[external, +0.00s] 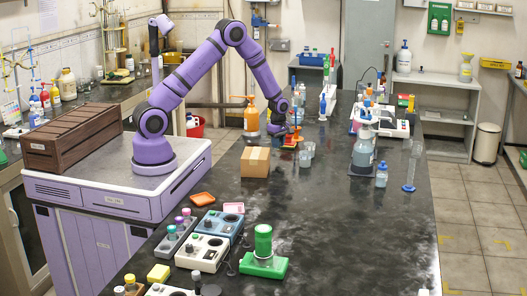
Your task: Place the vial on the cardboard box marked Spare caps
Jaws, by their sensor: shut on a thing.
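My arm reaches from its purple base over the dark bench. My gripper (292,134) points down just behind and to the right of the cardboard box (254,162). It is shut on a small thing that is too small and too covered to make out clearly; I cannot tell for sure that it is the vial. The box is closed, brown, with a lighter tape strip on top, and its top is bare. I cannot read a marking on it from here.
An orange pump bottle (251,118) stands behind the box. Clear beakers (306,155) stand right of the gripper. A wash bottle (363,150) and a measuring cylinder (412,165) are farther right. Instruments (203,252) and a green device (263,265) fill the front left. The bench middle is clear.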

